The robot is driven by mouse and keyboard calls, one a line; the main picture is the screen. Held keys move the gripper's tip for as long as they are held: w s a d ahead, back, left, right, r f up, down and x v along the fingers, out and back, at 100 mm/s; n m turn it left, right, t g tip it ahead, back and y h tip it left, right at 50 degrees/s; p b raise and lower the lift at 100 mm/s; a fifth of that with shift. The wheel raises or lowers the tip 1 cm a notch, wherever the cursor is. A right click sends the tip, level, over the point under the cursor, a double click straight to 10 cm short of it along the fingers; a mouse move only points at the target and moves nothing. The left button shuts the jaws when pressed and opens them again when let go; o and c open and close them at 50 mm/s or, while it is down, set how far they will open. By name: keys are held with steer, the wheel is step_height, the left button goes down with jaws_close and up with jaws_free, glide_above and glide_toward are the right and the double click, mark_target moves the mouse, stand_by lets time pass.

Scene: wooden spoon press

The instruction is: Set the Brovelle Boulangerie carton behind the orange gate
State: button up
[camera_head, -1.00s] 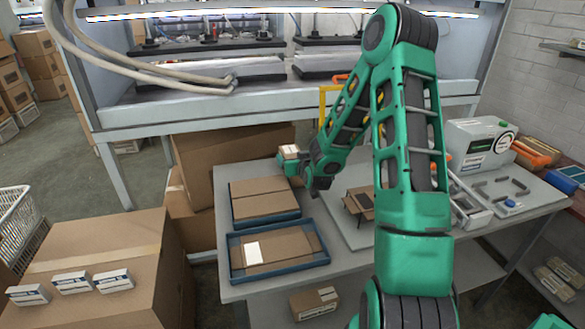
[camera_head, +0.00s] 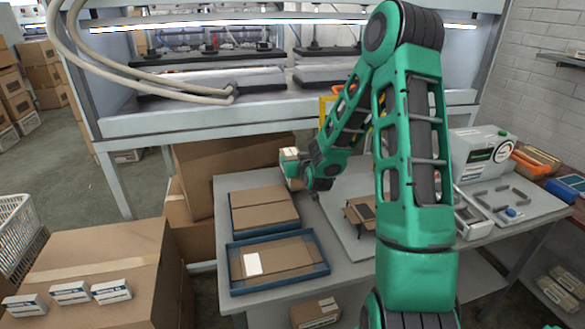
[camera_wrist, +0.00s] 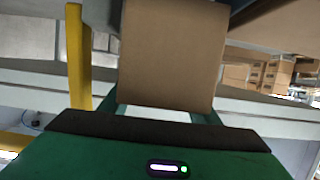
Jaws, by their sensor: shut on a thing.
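A small brown carton with a pale top (camera_head: 289,155) is held in my gripper (camera_head: 297,172), above the back left part of the table. Its brand lettering cannot be read. In the wrist view the carton (camera_wrist: 172,55) shows as a plain brown face between the fingers of my gripper (camera_wrist: 165,112), which is shut on it. The orange gate (camera_head: 325,106) shows as a yellow-orange frame at the back of the table, right of the carton and partly hidden by my arm. One yellow post of the gate (camera_wrist: 78,60) stands left of the carton in the wrist view.
Flat brown cartons lie in two blue trays (camera_head: 237,290) on the table's left side. A small brown stand (camera_head: 359,212) and a white machine (camera_head: 482,155) are further right. A shelf bench (camera_head: 200,130) stands behind. Large boxes (camera_head: 100,250) flank the left.

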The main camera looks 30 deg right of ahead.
steer(key=s+a+r, duration=0.4)
steer(key=a+r, duration=0.3)
steer(key=a, duration=0.3)
steer(key=shift+s+a+r, duration=0.3)
steer(key=shift+r, duration=0.1)
